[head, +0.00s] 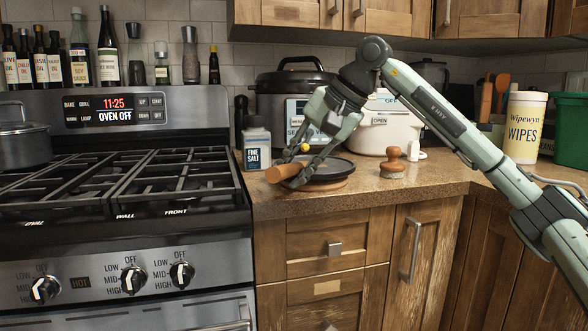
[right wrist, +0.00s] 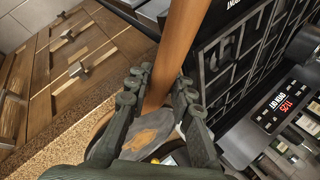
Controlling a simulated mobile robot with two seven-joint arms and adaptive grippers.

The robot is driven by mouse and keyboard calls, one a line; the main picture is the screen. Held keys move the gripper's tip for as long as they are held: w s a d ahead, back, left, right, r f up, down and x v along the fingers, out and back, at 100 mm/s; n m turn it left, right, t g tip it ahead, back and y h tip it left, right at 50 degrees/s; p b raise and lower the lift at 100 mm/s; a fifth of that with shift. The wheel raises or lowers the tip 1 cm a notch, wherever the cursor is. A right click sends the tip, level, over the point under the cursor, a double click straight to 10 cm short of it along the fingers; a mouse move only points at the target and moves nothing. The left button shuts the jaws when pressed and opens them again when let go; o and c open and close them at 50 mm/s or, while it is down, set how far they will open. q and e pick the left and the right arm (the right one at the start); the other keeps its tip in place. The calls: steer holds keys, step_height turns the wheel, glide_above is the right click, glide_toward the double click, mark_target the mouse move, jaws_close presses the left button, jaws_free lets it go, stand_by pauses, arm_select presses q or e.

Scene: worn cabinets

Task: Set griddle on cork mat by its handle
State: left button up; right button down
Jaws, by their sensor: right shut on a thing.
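The griddle (head: 332,169) is a dark round pan with a wooden handle (head: 283,173) that points left towards the stove. It lies roughly level over the tan cork mat (head: 325,186), whose front edge shows beneath it. I cannot tell whether pan and mat touch; most of the mat is hidden. My right gripper (head: 298,168) reaches down from above and is shut on the handle. In the right wrist view the handle (right wrist: 182,45) runs between the fingers of my right gripper (right wrist: 160,98). My left gripper is not in view.
A salt container (head: 256,146) stands close behind the handle, near the stove (head: 120,215). A dark cooker (head: 277,98) and a white appliance (head: 384,130) stand behind. A wooden-knobbed brush (head: 393,164) sits to the right. The counter right of it is fairly clear.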

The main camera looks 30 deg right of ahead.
steer(key=shift+f+b, duration=0.5)
steer(key=shift+f, duration=0.05)
stand_by(0.6)
steer(key=c, duration=1.3)
jaws_free()
steer(key=shift+c, duration=0.2)
steer(key=shift+o, duration=0.4)
steer(key=shift+f, duration=0.1)
steer(key=shift+f, duration=0.1)
steer(key=v, duration=1.2)
steer(key=shift+s, duration=0.15)
